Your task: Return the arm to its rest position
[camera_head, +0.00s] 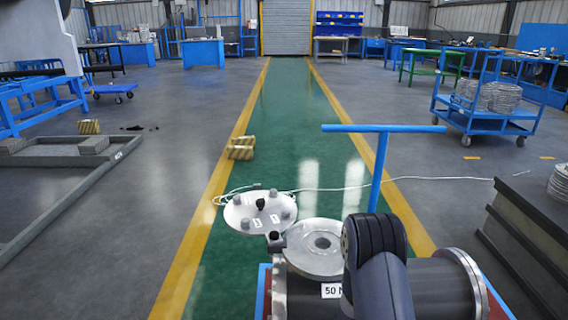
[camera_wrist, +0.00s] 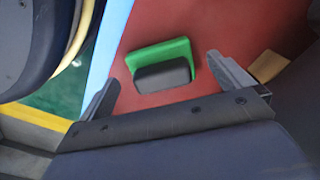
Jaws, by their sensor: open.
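My gripper (camera_wrist: 162,70) shows in the wrist view with its two fingers spread apart and nothing held between them. A green piece with a dark grey block (camera_wrist: 163,74) in front of it lies on a red surface (camera_wrist: 140,100), seen between the fingers; I cannot tell how far below them. In the head view my dark arm (camera_head: 379,265) is bent in front of the flanged shell (camera_head: 440,288), a dark cylinder with metal flanges and a "50" label. The arm hides part of the shell, and my gripper is hidden there.
A round plate with grey knobs (camera_head: 260,212) is left of the shell's top flange (camera_head: 316,248). A blue T-shaped bar (camera_head: 383,129) rises behind my arm. Dark stacked slabs (camera_head: 530,235) stand at right, a grey frame (camera_head: 60,185) at left. The green aisle (camera_head: 290,120) beyond is mostly clear.

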